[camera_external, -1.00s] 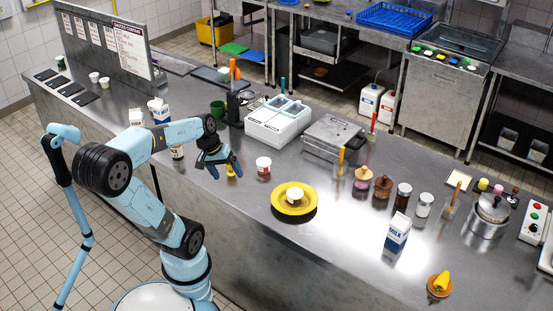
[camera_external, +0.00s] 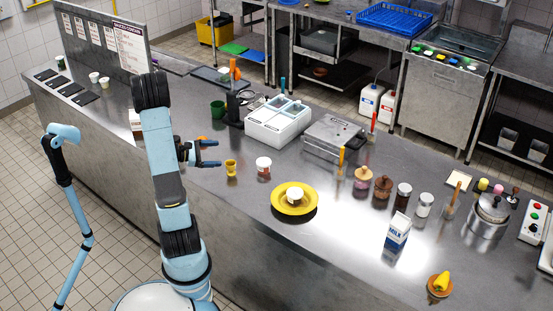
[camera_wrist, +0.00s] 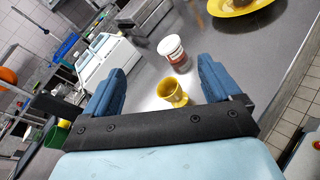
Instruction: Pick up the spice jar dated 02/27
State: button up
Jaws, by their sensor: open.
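No date label is readable, so I cannot tell which jar is dated 02/27. A small jar with a white lid and reddish-brown contents (camera_external: 263,166) stands upright on the counter; it also shows in the wrist view (camera_wrist: 172,50), ahead of the fingers.
A yellow cup (camera_external: 230,168) stands between my gripper and the white-lidded jar, also in the wrist view (camera_wrist: 172,93). My arm hides part of the left counter.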

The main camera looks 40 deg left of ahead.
jog(key=s+a+f+n+t+y, duration=0.25)
jog(key=a+n+y, duration=0.25)
jog(key=a, duration=0.3)
jog(key=s+a+f+n+t+y, duration=0.1)
jog(key=s+a+f+n+y, duration=0.35)
jog(key=a, duration=0.25)
jog(key=s+a+f+n+t+y, duration=0.1)
jog(key=s+a+f+n+y, duration=0.15)
jog(key=a+n+y, duration=0.45)
jog(key=w+a, duration=0.1)
jog(key=w, duration=0.3)
jog(key=w+a+m+h, duration=0.1)
jog(key=w+a, duration=0.1)
jog(key=w, duration=0.2)
jog(key=w+a+h, duration=0.1)
jog(key=w+a, duration=0.1)
jog(key=w, duration=0.3)
jog(key=shift+r+m+h, duration=0.2)
jog(key=shift+m+h, duration=0.05)
jog(key=c, duration=1.2)
